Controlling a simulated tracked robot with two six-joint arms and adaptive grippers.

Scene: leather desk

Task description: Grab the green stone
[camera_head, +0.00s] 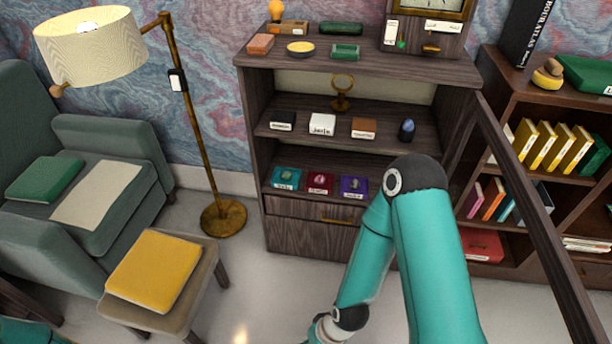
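On the lower shelf of the dark wooden cabinet lie three small labelled pads: a teal pad (276,184), a red pad (311,187) and a purple pad (345,191). Each carries a small stone. The stone on the teal pad (286,175) looks greenish, but the stones are too small to tell their colours surely. A dark blue egg-shaped object (407,130) stands on the shelf above. My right arm reaches across the front right of the cabinet and bends down. Neither gripper shows; my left arm is at most a teal bit at the bottom left corner.
The cabinet (300,70) has an opened door (530,215) on its right. Small white, black and brown boxes stand on the middle shelf. A bookcase (500,75) stands right.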

